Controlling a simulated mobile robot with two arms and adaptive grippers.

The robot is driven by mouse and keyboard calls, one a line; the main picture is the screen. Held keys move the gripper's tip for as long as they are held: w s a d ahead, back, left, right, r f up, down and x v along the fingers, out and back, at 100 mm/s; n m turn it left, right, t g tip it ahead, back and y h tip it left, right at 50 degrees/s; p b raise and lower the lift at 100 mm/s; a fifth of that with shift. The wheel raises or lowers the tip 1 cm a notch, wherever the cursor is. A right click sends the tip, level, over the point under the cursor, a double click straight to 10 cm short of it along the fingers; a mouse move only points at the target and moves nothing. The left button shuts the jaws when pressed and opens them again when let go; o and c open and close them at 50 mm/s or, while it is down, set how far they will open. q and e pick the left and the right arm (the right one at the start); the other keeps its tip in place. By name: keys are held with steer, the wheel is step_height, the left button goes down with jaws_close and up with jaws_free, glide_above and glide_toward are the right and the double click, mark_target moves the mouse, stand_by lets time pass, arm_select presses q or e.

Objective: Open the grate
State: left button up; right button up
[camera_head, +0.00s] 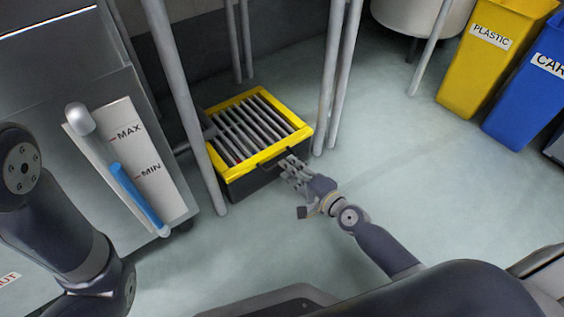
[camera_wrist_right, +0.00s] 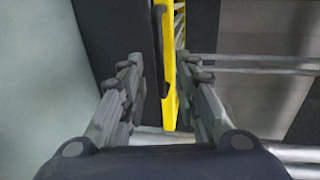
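The grate (camera_head: 254,128) is a set of grey metal bars in a yellow frame on top of a low dark box on the floor. It lies flat and looks closed. A dark handle (camera_head: 276,158) sits on its front edge. My right gripper (camera_head: 289,166) is at the front edge, beside this handle. In the right wrist view, its fingers (camera_wrist_right: 160,68) are apart, with the yellow frame edge (camera_wrist_right: 167,75) and a dark bar, seemingly the handle, showing between them. Contact cannot be told. My left arm shows at the left, but its gripper is out of view.
Grey metal legs (camera_head: 187,100) stand close to the box on both sides. A grey cabinet with a MAX/MIN gauge (camera_head: 130,150) is at the left. Yellow (camera_head: 485,65) and blue (camera_head: 525,100) bins stand at the upper right. The floor right of the box is clear.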

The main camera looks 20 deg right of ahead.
steer(key=shift+b+x, duration=0.3)
steer(key=shift+x, duration=2.1)
jaws_close()
